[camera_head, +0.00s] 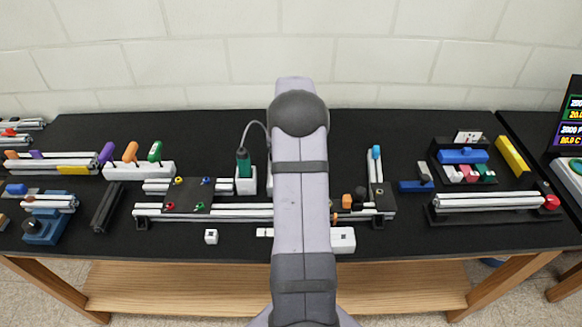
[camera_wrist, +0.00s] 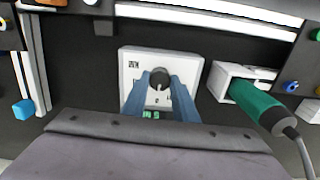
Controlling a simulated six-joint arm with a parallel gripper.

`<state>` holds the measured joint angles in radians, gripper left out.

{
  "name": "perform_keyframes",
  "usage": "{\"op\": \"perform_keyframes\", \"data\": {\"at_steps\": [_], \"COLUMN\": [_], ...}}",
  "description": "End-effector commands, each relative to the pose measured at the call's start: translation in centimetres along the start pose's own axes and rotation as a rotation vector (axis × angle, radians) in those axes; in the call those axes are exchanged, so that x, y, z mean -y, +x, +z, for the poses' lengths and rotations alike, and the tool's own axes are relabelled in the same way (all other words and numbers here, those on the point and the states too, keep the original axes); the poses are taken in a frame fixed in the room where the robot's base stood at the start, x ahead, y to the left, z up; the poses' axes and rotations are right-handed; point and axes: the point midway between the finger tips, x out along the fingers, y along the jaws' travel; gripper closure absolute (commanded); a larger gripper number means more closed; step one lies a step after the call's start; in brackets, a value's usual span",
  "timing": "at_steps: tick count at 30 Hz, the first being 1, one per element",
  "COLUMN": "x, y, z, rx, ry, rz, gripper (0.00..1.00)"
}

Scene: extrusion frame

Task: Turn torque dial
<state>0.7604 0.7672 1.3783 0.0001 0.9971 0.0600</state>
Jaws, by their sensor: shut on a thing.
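The torque dial is a dark round knob (camera_wrist: 159,78) on a white box (camera_wrist: 128,64) in the wrist view. A small light mark shows on the knob, and green digits are partly visible below it. My gripper (camera_wrist: 160,88) has its two blue fingers on either side of the knob, shut on it.
A green screwdriver (camera_wrist: 258,104) with a cable stands in a white holder (camera_wrist: 226,78) close to the dial box. Aluminium profiles (camera_wrist: 210,20) run along the other side. A small white cube (camera_head: 211,236) lies on the black table, with bare surface around it.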

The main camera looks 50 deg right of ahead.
Motion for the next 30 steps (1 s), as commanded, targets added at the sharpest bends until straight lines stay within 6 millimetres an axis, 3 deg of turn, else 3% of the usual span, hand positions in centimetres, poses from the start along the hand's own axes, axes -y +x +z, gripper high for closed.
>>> {"op": "perform_keyframes", "data": {"at_steps": [15,30], "x": [-0.01,-0.02], "y": [-0.2,-0.22], "z": [-0.17,-0.2], "rx": [-0.006,-0.007], "ry": [0.432,0.576], "rz": [-0.001,-0.002], "gripper": [0.96,0.96]}}
